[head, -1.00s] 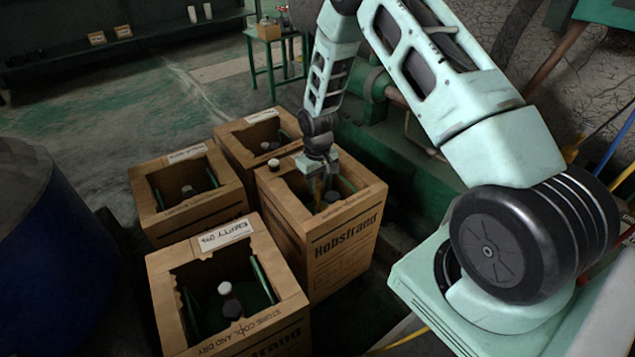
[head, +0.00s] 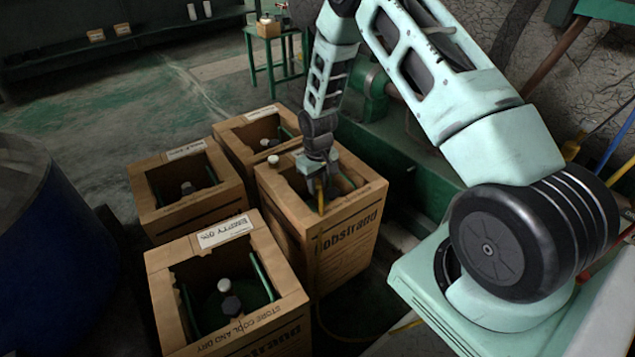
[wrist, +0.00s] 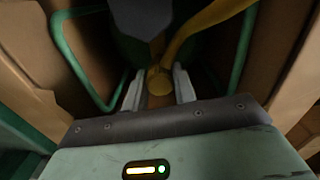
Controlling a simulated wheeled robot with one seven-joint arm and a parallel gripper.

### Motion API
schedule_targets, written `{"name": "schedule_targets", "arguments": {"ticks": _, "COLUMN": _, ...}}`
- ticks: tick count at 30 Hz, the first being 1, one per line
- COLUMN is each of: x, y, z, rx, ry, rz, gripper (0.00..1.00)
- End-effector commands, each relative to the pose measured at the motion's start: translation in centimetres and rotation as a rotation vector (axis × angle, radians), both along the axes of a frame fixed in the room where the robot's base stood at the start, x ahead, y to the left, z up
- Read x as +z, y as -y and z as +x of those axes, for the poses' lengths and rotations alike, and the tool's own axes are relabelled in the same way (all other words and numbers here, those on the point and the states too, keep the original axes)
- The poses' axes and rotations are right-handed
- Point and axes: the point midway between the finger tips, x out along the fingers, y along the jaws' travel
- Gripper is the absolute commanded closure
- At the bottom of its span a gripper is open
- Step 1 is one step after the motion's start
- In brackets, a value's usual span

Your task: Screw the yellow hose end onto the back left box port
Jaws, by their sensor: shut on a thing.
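My gripper (head: 319,186) reaches down into the open top of the right-hand cardboard box (head: 345,235). In the wrist view its two pale fingers are shut on the yellow hose end (wrist: 158,82), with the yellow hose (wrist: 205,22) bending up and to the right. In the head view the yellow hose (head: 320,203) shows just below the fingers at the box's near rim. A dark part stands beside the hose in the wrist view. The port under the hose end is hidden, so I cannot tell whether they touch.
Three more open boxes stand close by: a back one (head: 232,136), a left one (head: 160,221) and a front one (head: 163,268), with dark valve tops inside. A white cap (head: 273,160) is at the right box's rim. A blue drum (head: 50,260) stands at left.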

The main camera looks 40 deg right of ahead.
Motion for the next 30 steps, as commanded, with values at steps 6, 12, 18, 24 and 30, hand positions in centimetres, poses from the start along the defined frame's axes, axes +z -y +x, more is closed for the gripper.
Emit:
{"name": "schedule_targets", "arguments": {"ticks": 6, "x": -0.36, "y": 0.0, "z": 0.0, "rx": 0.0, "ry": 0.0, "rz": 0.0, "gripper": 0.95}}
{"name": "schedule_targets", "arguments": {"ticks": 12, "x": -0.54, "y": 0.0, "z": 0.0, "rx": -0.001, "ry": 0.0, "rz": 0.0, "gripper": 0.95}}
{"name": "schedule_targets", "arguments": {"ticks": 18, "x": -0.37, "y": -0.03, "z": -0.05, "rx": -0.134, "ry": -0.002, "rz": -0.001, "gripper": 0.95}}
{"name": "schedule_targets", "arguments": {"ticks": 24, "x": -0.43, "y": -0.04, "z": 0.03, "rx": -0.297, "ry": 0.0, "rz": 0.0, "gripper": 0.95}}
{"name": "schedule_targets", "arguments": {"ticks": 30, "x": -0.52, "y": -0.04, "z": 0.07, "rx": -0.317, "ry": 0.002, "rz": 0.0, "gripper": 0.95}}
